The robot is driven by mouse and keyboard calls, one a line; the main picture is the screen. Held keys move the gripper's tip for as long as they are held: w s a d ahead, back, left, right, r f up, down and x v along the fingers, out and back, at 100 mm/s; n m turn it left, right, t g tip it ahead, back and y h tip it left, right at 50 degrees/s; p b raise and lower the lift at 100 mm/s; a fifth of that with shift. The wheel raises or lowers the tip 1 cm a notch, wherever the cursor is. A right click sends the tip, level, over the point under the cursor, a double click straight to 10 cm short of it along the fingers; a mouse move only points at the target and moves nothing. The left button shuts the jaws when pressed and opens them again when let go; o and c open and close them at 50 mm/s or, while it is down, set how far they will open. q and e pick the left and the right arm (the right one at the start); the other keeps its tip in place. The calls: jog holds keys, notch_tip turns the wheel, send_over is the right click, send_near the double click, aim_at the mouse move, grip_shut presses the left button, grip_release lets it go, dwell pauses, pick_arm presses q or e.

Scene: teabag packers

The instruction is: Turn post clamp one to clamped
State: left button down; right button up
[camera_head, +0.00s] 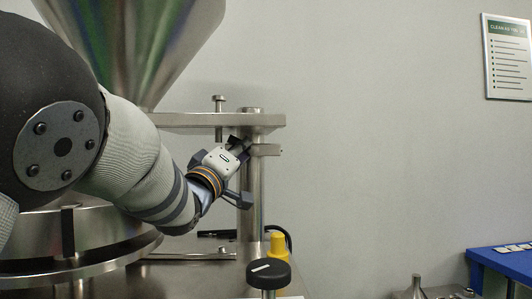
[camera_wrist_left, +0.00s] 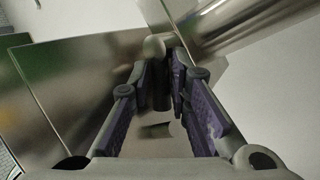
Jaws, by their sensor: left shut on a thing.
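The post clamp (camera_head: 266,150) is a metal collar on the upright steel post (camera_head: 246,218), just below the flat steel arm. My left gripper (camera_head: 239,146) reaches in from the left and meets the clamp at the left side of the post. In the left wrist view, my left gripper (camera_wrist_left: 164,85) has its purple-padded fingers closed around a dark, narrow part, the clamp handle (camera_wrist_left: 154,46), whose rounded grey end shows beyond the fingertips. The fingers hide most of the handle, so its exact angle cannot be told. My right gripper is not in view.
A steel hopper (camera_head: 165,45) hangs above my left arm, over a round steel drum (camera_head: 90,235). A black knob (camera_head: 268,274) and a yellow part (camera_head: 278,245) stand in front of the post. A blue tray (camera_head: 500,261) is at the right. Space right of the post is free.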

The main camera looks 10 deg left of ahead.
pick_arm(q)
jog(key=shift+s+r+m+h, duration=0.1)
jog(key=shift+r+m+h, duration=0.3)
jog(key=shift+m, duration=0.2)
jog(key=c, duration=1.8)
grip_release()
jog(key=shift+o, duration=1.3)
jog(key=shift+d+f, duration=0.1)
jog(key=v, duration=0.7)
jog(key=shift+s, duration=0.25)
